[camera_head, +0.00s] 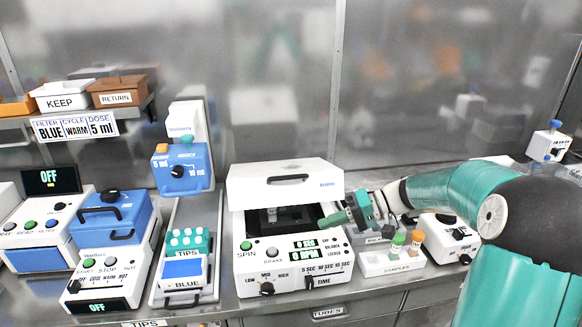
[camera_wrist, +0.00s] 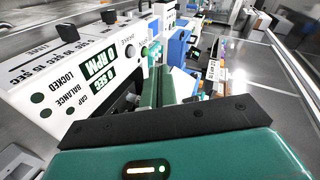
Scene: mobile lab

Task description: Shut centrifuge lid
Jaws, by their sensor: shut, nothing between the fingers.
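The white centrifuge (camera_head: 262,283) stands on the bench in the middle of the head view. Its white lid (camera_head: 285,187), with a dark handle on the front, is raised above the body. A dark chamber with tubes shows in the gap under it. My gripper (camera_head: 333,219) is at the right side of this gap, just below the lid's lower right edge, with green fingers together and empty. The wrist view shows the fingers (camera_wrist: 163,84) beside the centrifuge's panel, which reads 0 SEC and 0 RPM. I cannot tell whether they touch the centrifuge.
A samples rack (camera_head: 392,262) with capped tubes stands right of the centrifuge, under my arm. A blue-and-white dispenser (camera_head: 184,170) and a blue-lidded heater (camera_head: 110,222) stand to the left. A shelf with bins (camera_head: 62,95) is at the upper left.

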